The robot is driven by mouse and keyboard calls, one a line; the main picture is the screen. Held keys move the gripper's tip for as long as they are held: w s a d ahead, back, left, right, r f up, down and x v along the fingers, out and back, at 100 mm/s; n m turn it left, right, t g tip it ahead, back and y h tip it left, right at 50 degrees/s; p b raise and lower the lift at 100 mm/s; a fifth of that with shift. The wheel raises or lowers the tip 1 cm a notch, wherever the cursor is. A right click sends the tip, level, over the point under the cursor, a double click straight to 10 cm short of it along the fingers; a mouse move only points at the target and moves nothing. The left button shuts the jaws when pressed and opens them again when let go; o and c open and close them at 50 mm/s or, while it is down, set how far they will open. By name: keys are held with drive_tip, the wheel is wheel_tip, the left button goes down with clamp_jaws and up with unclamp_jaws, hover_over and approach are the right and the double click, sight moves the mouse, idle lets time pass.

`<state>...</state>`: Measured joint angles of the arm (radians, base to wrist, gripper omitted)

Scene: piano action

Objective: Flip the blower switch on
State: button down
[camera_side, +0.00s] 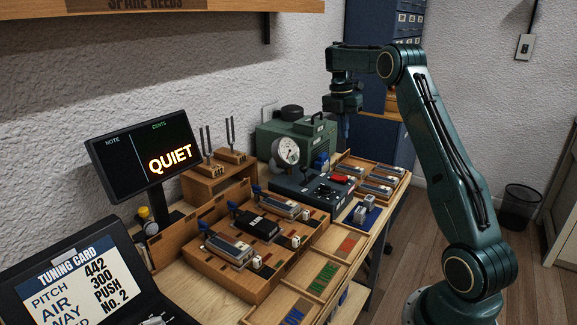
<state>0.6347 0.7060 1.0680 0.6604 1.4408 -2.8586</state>
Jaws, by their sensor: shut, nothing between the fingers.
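A green box-shaped machine (300,133), which looks like the blower, stands at the back of the bench with a round white gauge (286,151) in front of it. A dark control box (300,190) sits before them, with a red part (342,179) near its right end. I cannot tell from this view whether that red part is the blower switch, nor its position. My gripper (344,128) is shut and empty, pointing down in the air near the right end of the green machine, apart from the control box.
A wooden block tray (215,270) with reed parts and a black block fills the front bench. Tuning forks (230,135) stand behind it. A screen (145,150) reads QUIET. A wooden tray (345,160) of metal parts lies right. A wall switch (525,46) is far right.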

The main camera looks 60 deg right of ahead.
sight(344, 178)
drive_tip(key=shift+s+a+f, duration=0.1)
drive_tip(key=shift+s+f, duration=0.15)
drive_tip(key=shift+f, duration=1.95)
drive_tip(key=shift+s+d+f, duration=0.1)
drive_tip(key=shift+s+f, duration=0.15)
drive_tip(key=shift+f, duration=1.95)
drive_tip(key=shift+s+a+f, duration=0.1)
drive_tip(key=shift+s+f, duration=0.15)
drive_tip(key=shift+f, duration=1.95)
drive_tip(key=shift+s+f, duration=0.1)
drive_tip(key=shift+f, duration=0.15)
drive_tip(key=shift+w+r, duration=0.3)
drive_tip(key=shift+w, duration=0.45)
drive_tip(key=shift+r, duration=0.15)
